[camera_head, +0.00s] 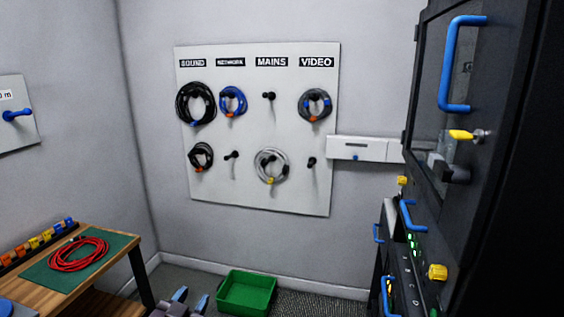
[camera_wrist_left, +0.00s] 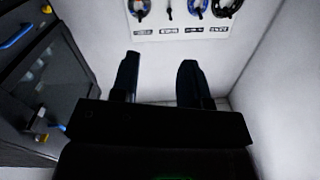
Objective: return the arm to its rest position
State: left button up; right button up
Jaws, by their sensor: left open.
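My left gripper (camera_head: 191,300) shows at the bottom edge of the head view, between the wooden table and the green bin. Its two fingers stand apart with nothing between them. In the left wrist view the two dark fingers (camera_wrist_left: 160,66) are spread and empty, with bare wall behind the gap. The rest of the left arm is out of the head view. My right gripper is in neither view.
A green bin (camera_head: 222,297) stands on the floor beside the gripper. A wooden table (camera_head: 108,236) with a coiled red cable (camera_head: 79,254) is at left. A pegboard (camera_head: 258,134) holds several coiled cables. A dark rack (camera_head: 505,200) fills the right.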

pick_arm(q)
jog(key=s+a+f+n+g+y, duration=0.1)
jog(key=s+a+f, duration=0.3)
jog(key=s+f, duration=0.6)
jog(key=s+a+f+n+g+y, duration=0.2)
jog(key=s+a+f+g, duration=0.2)
jog(key=s+f, duration=0.6)
jog(key=s, duration=0.3)
jog(key=shift+s+a+f+n+g+y, duration=0.3)
jog(key=shift+a+n, duration=0.05)
jog(key=shift+n, duration=0.05)
dwell(0.4)
